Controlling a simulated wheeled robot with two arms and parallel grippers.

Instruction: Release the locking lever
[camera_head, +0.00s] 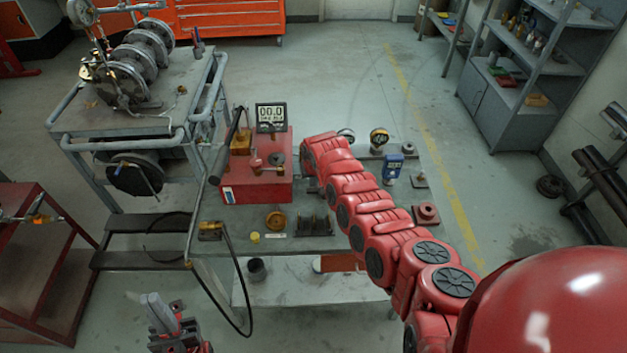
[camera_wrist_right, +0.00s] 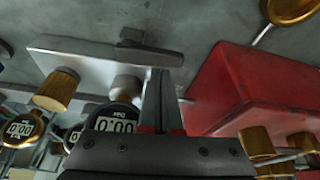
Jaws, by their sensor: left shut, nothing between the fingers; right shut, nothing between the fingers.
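No part is plainly marked as the locking lever. A long black-handled lever (camera_head: 227,147) stands tilted at the left side of the red box (camera_head: 258,185). In the right wrist view a dark flat bar (camera_wrist_right: 150,52) lies on a light grey block (camera_wrist_right: 75,52), apart from the red box (camera_wrist_right: 245,85). My right gripper (camera_wrist_right: 162,75) is shut and empty, its fingertips close to that bar; contact cannot be told. In the head view my right arm hides most of this gripper. My left gripper (camera_head: 152,298) is shut and empty at the lower left, away from the bench.
A digital gauge (camera_head: 270,115) reading 00.0 stands behind the red box; a gauge also shows in the wrist view (camera_wrist_right: 112,122). A trolley (camera_head: 75,130) carries flanged parts at upper left. A blue device (camera_head: 392,168) and a brass ring (camera_head: 275,220) stand on the bench.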

